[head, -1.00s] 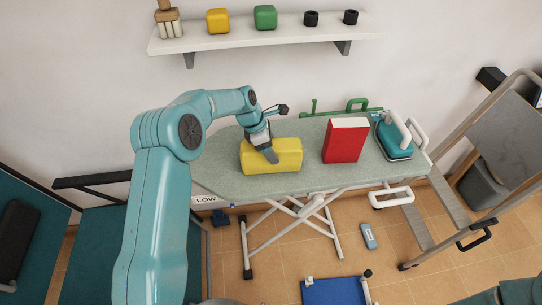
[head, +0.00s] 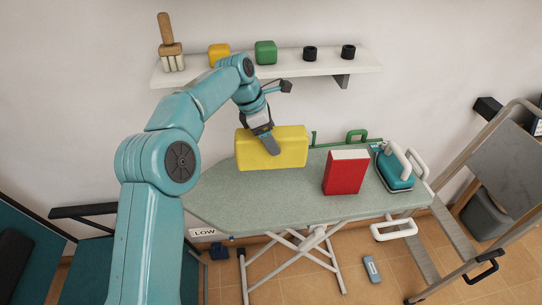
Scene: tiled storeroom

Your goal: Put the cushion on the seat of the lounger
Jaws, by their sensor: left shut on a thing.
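A yellow cushion (head: 286,148) is held by my left gripper (head: 269,143), which is shut on it. The cushion is above the far side of the ironing board, apart from the board as far as I can see. A teal lounger (head: 92,262) with a dark armrest is at the lower left in the head view. My left arm hides part of it, and the frame cuts it off. A dark pad (head: 14,262) lies on its teal back part at the left edge. My right gripper is not in view.
The ironing board (head: 235,205) bears a red book (head: 345,172) and a teal iron (head: 395,168). A shelf (head: 300,66) with a brush, coloured blocks and black cups is on the wall behind. A stepladder (head: 455,205) stands at the right. A blue-grey object (head: 372,269) lies on the floor.

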